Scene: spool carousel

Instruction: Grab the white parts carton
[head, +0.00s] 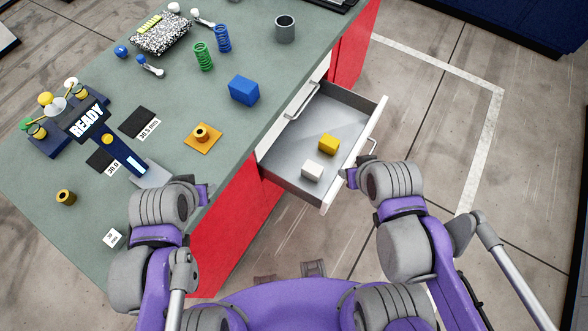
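The white parts carton (312,171) lies in the open drawer (290,148), near its front left corner. A yellow carton (328,144) lies beside it, a little farther back. My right gripper (347,178) is at the outer side of the drawer's white front, to the right of the white carton and apart from it. My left gripper (208,192) is at the bench's front edge, left of the drawer. Both grippers' fingers are small and partly hidden by the wrists, so their opening does not show clearly.
The drawer's rear is clear.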

